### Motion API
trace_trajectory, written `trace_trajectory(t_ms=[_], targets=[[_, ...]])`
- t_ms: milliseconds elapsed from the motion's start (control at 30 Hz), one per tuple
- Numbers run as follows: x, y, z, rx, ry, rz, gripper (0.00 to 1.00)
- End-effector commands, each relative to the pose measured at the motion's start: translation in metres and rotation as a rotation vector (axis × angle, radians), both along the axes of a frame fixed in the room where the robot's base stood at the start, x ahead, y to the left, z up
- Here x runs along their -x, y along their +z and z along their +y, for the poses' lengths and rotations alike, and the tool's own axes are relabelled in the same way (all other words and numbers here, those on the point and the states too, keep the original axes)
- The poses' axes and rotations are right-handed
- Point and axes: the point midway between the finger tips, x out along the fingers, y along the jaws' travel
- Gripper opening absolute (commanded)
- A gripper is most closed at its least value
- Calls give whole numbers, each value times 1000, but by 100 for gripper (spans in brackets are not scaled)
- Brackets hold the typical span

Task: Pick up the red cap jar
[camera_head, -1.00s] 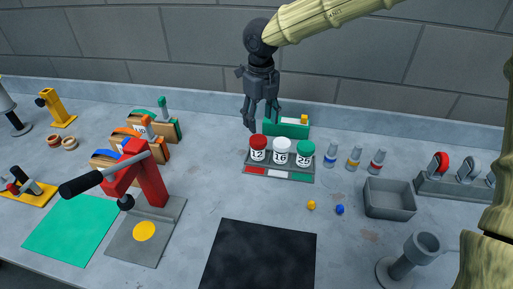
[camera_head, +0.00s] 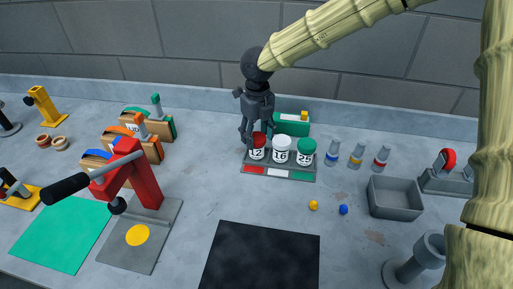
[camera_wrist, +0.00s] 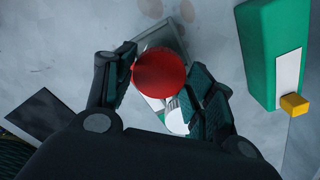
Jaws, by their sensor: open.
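The red cap jar (camera_head: 258,152) stands upright in the left slot of a grey rack (camera_head: 279,175), beside a white cap jar (camera_head: 282,151) and a green cap jar (camera_head: 306,152). My gripper (camera_head: 257,140) is open and low over the rack, its fingers at the red cap jar. In the wrist view the red cap (camera_wrist: 159,73) lies between my two open fingers (camera_wrist: 160,88); the right finger is close to it, and I cannot tell whether it touches. The white cap (camera_wrist: 177,121) shows partly behind the right finger.
A green box (camera_head: 292,123) stands just behind the rack, and it also shows at the right of the wrist view (camera_wrist: 272,50). Several small bottles (camera_head: 356,156) and a grey bin (camera_head: 395,197) are to the right. A red lever press (camera_head: 146,184) stands to the left.

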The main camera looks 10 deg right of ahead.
Motion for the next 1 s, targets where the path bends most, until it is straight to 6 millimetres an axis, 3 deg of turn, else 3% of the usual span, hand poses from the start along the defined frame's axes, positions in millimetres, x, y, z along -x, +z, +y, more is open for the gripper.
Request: trace_trajectory(t_ms=[333,667,900,1000], targets=[[1,-42,1,2,3,2,54],[0,-50,1,0,3,1,54],[0,-49,2,0,3,1,16],[0,-49,2,0,3,1,16]])
